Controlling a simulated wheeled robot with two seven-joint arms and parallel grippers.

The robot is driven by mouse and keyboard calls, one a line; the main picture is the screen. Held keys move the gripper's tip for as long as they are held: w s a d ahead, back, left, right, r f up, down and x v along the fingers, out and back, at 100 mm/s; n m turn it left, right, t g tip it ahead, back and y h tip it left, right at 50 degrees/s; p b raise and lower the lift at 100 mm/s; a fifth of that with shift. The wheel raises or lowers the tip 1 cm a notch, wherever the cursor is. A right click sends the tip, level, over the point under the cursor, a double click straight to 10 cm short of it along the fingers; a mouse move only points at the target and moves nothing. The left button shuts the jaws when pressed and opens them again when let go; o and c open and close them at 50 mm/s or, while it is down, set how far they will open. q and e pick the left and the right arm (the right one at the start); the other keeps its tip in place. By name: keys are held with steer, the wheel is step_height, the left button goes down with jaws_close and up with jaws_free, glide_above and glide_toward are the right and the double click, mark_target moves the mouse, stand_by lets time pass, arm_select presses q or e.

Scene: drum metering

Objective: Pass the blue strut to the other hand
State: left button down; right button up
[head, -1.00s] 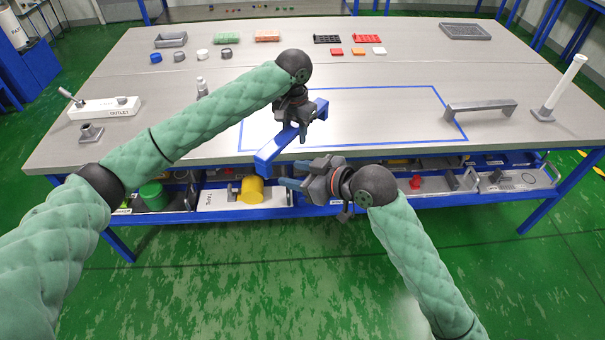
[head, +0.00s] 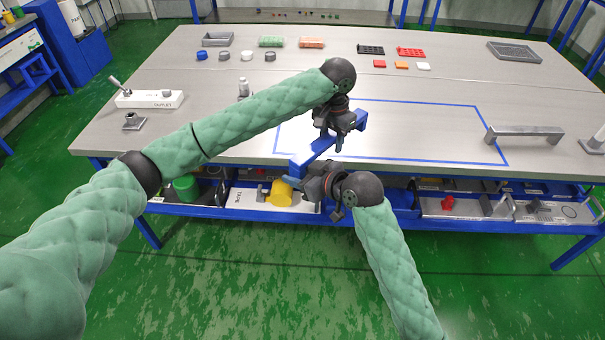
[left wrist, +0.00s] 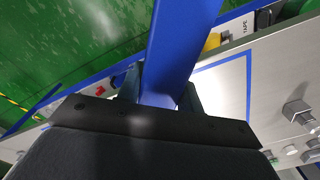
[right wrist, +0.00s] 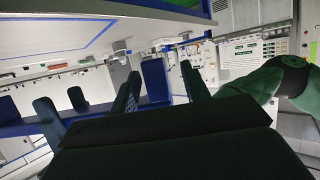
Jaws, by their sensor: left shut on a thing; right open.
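My left gripper (head: 339,138) is shut on the blue strut (head: 322,146) and holds it in the air near the table's front edge. The strut is a long bar with a turned-down end. In the left wrist view the bar (left wrist: 183,40) runs out from between the fingers. My right gripper (head: 294,184) is open, just below the strut's near end. In the right wrist view a blue end of the strut (right wrist: 155,80) shows between the open fingers; whether they touch it cannot be told.
The table (head: 230,130) bears a blue outlined rectangle, with a grey bridge-shaped handle (head: 524,131) to its right. A white outlet box (head: 150,99) stands at the left. Under the front edge, a blue shelf holds a yellow part (head: 281,193) and trays.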

jaws_close()
arm_select(q)
steer(key=c, duration=0.8)
jaws_free()
steer(key=shift+c, duration=0.2)
arm_select(e)
steer(key=shift+r, duration=0.1)
